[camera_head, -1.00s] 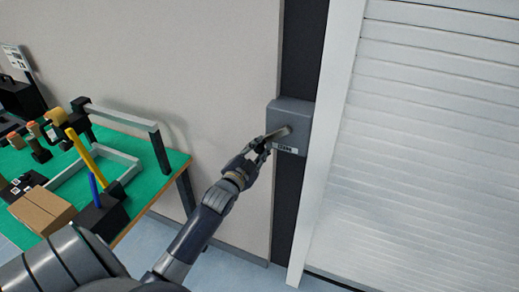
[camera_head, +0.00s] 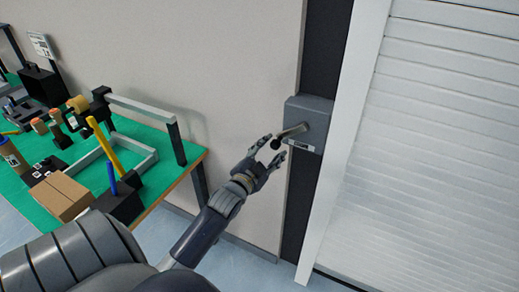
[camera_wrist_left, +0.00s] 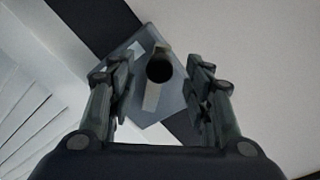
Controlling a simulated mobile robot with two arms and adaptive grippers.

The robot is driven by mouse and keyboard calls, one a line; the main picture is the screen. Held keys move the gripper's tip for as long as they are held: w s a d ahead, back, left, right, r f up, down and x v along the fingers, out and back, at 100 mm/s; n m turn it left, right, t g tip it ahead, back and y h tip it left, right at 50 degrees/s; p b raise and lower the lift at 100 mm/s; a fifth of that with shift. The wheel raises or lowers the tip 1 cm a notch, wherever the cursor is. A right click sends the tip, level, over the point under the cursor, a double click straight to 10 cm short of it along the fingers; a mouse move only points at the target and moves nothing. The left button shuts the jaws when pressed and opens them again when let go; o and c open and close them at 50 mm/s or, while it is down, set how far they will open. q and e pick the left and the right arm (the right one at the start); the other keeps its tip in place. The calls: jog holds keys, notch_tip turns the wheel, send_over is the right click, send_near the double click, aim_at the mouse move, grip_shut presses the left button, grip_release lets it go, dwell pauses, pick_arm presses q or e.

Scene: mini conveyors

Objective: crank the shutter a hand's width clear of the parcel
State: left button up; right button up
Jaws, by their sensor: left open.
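The white slatted shutter (camera_head: 440,130) is at the right of the head view; its lower edge is out of sight. A grey crank box (camera_head: 316,112) is on the dark post beside it. Its crank handle (camera_head: 293,131) points left and slightly down and ends in a dark knob. My left gripper (camera_head: 275,150) is open at the knob. In the left wrist view the knob (camera_wrist_left: 160,68) shows between the spread fingers (camera_wrist_left: 160,92), with a gap on each side. I see no parcel at the shutter. My right gripper is out of view.
A green-topped bench (camera_head: 165,146) stands at the left with a cardboard box (camera_head: 62,196), a yellow bar (camera_head: 104,145), a grey frame and several small fixtures. Bare wall and floor lie between the bench and the crank post.

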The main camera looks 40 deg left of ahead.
pick_arm(q)
jog(key=s+d, duration=0.1)
jog(key=s, duration=0.7)
jog(key=shift+s+d+r, duration=0.2)
jog(key=shift+s+d, duration=0.05)
jog(key=shift+d, duration=0.1)
jog(key=shift+f, duration=0.1)
dwell(0.7)
